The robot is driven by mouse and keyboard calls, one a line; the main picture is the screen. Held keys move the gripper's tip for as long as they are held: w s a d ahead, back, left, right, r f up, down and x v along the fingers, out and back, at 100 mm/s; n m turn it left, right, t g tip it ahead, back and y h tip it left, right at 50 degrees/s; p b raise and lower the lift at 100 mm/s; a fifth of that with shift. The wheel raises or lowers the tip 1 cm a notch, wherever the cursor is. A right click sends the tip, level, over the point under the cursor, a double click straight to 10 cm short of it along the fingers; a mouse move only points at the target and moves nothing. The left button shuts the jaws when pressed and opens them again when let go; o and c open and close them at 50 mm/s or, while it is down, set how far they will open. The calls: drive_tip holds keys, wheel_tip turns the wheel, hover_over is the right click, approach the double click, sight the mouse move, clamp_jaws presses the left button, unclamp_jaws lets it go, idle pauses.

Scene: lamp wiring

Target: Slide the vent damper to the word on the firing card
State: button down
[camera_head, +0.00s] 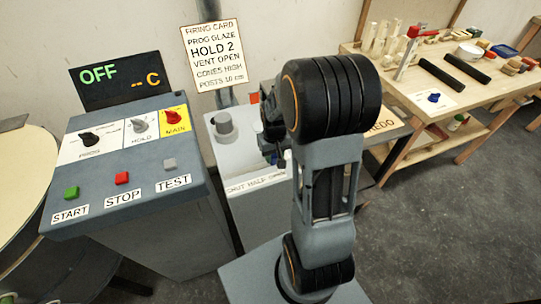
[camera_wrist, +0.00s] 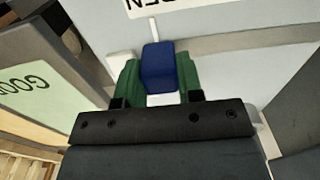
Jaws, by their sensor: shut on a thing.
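The firing card (camera_head: 213,54) on the wall reads "HOLD 2" and "VENT OPEN". The vent panel has a label strip (camera_head: 257,185) reading "SHUT HALF OPEN", partly behind my arm. In the wrist view, my gripper (camera_wrist: 159,76) is shut on the blue damper knob (camera_wrist: 158,62), with a green finger on each side of it. The upside-down end of the label, "EN" (camera_wrist: 165,4), lies just beyond the knob, and a thin white mark stands between them. In the head view, my gripper (camera_head: 274,150) is over the panel, and the knob is hidden there.
The control box (camera_head: 130,160) with knobs and START, STOP and TEST buttons stands left of the vent panel. A display (camera_head: 118,79) reads "OFF". A grey round knob (camera_head: 224,126) stands on the panel. A wooden workbench (camera_head: 430,95) with tools is at right.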

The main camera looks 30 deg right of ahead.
drive_tip(key=shift+d, duration=0.15)
drive_tip(key=c, duration=1)
unclamp_jaws()
drive_tip(key=shift+d, duration=0.15)
drive_tip(key=shift+o, duration=1.2)
wheel_tip(320, 180, up, 14)
drive_tip(key=p, duration=0.1)
